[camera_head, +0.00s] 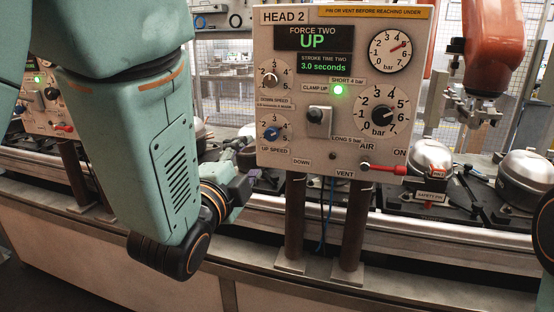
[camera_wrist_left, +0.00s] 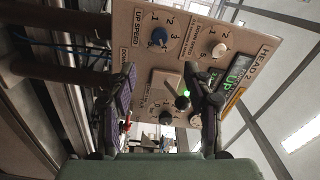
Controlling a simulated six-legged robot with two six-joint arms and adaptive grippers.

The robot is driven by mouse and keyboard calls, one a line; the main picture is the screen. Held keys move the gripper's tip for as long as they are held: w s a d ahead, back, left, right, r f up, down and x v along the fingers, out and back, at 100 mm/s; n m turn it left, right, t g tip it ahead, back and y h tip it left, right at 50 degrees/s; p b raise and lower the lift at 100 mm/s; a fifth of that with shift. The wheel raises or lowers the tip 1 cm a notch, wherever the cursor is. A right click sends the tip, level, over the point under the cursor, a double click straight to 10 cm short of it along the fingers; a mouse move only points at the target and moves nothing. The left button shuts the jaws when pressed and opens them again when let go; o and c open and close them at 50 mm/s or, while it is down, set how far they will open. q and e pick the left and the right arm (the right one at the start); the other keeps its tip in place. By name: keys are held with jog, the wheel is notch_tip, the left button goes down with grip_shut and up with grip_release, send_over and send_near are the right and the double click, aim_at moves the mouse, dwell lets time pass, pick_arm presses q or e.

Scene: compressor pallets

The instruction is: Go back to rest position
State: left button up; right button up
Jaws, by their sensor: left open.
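My left arm (camera_head: 150,140) comes in from the upper left and bends at a dark elbow joint. My left gripper (camera_head: 238,190) is partly hidden behind the arm, just left of the HEAD 2 panel (camera_head: 345,150). In the left wrist view, my left gripper (camera_wrist_left: 160,84) has its two dark fingers apart with nothing held between them. The panel (camera_wrist_left: 134,25) appears turned sideways beyond the fingers, with its knobs and switch between and above them. I cannot tell the exact gap to the panel. My right gripper is not in view.
The panel stands on two dark posts (camera_head: 355,220) above a metal rail. A red-handled valve (camera_head: 385,168) sticks out at its lower right. Rounded compressors (camera_head: 525,178) sit on pallets behind. An orange robot arm (camera_head: 492,45) hangs at the upper right. Another panel (camera_head: 45,105) stands far left.

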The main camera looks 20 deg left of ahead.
pick_arm(q)
jog(key=s+a+f+n+g, duration=0.1)
jog(key=s+f+n+g, duration=0.25)
jog(key=f, duration=0.45)
jog(key=s+a+f+n+g+y, duration=0.1)
jog(key=s+f+n+g, duration=0.15)
jog(key=f+n, duration=0.45)
jog(key=s+a+f+n+g, duration=0.1)
jog(key=s+f+n+g, duration=0.15)
jog(key=f, duration=0.75)
jog(key=s+f+n+g, duration=0.1)
jog(key=s+f+g, duration=0.3)
jog(key=s+f, duration=0.5)
jog(key=s+f+n+g, duration=0.2)
jog(key=s+f+g, duration=0.3)
jog(key=s+f, duration=0.5)
jog(key=s+b, duration=0.1)
jog(key=s, duration=0.6)
jog(key=shift+a, duration=0.3)
jog(key=shift+w+g, duration=0.1)
jog(key=shift+g, duration=0.15)
